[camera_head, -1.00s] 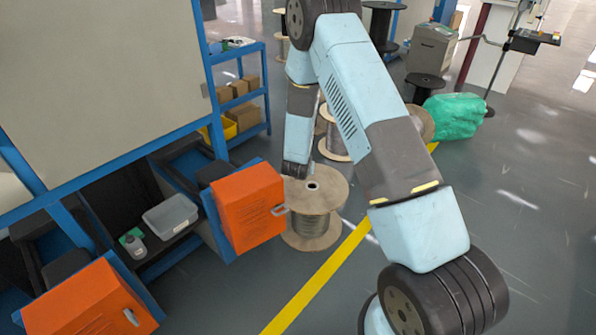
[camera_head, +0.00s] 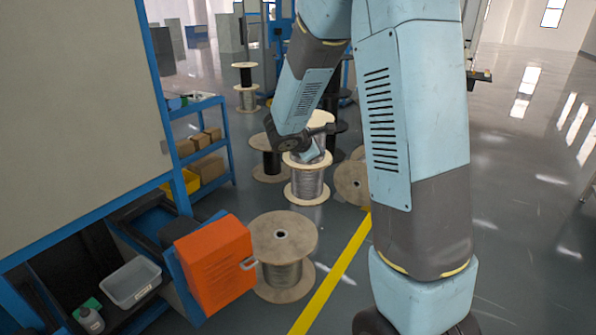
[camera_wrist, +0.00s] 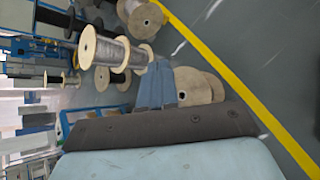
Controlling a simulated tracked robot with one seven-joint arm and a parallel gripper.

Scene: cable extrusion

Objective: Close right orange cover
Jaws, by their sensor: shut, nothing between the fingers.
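The right orange cover (camera_head: 215,265) is a boxy orange panel with a small metal handle (camera_head: 249,264) on its right edge. It stands swung out from the blue machine frame at the lower left of the head view. My gripper (camera_head: 316,155) hangs beyond it, up and to the right, in front of a wooden spool. It is well apart from the cover. In the wrist view my gripper (camera_wrist: 159,68) shows as blue fingers, shut and empty, with spools behind. The cover cannot be made out in the wrist view.
A wooden cable spool (camera_head: 283,255) stands close behind the cover's handle side. More spools (camera_head: 307,180) stand further back. A grey bin (camera_head: 131,282) and a bottle (camera_head: 90,319) sit inside the machine. A yellow floor line (camera_head: 335,275) runs past; the floor at right is open.

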